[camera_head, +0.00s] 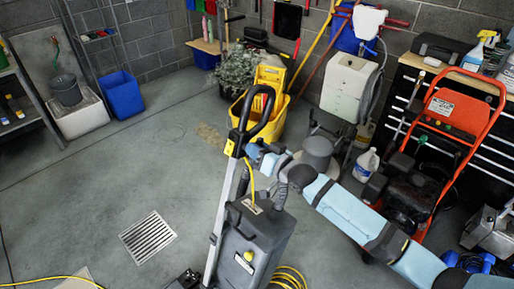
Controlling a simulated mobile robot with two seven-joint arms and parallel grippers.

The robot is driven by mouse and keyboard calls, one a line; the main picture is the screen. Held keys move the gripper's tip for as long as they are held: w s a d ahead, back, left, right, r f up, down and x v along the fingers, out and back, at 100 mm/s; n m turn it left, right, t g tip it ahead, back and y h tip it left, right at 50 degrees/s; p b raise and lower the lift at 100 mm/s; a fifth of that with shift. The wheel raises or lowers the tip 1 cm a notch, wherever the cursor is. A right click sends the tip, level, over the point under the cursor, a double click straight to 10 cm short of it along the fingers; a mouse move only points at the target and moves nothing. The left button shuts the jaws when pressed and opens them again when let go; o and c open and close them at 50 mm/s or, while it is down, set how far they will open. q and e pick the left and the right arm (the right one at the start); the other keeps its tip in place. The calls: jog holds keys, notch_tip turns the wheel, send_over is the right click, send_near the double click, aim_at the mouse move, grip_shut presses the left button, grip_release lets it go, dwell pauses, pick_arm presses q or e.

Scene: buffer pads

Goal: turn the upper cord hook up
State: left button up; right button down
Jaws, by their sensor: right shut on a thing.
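An upright floor machine stands in the middle of the head view, with a dark body (258,243), a light grey handle post (222,215) and a black loop grip (259,113) at the top. A yellow part (231,146) shows on the post just below the grip. My right gripper (249,153) comes in from the right and is shut at the post there, on what appears to be the upper cord hook. The hook is too small and covered to tell which way it points. A yellow cord hangs beside the post below the gripper. My left gripper is not in view.
A yellow mop bucket (262,119) and a white tank sprayer (348,83) stand behind. A red-framed machine (455,115) stands at right. Yellow cord lies coiled by the base (290,277). The floor at left, around the drain grate (148,237), is mostly clear.

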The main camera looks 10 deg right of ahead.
dwell(0.4)
jog(key=c, duration=1)
grip_release()
jog(key=shift+s+d+f, duration=0.15)
jog(key=shift+s+d, duration=0.1)
jog(key=shift+s, duration=0.15)
jog(key=b+v, duration=0.1)
jog(key=v, duration=1.2)
jog(key=shift+b, duration=0.35)
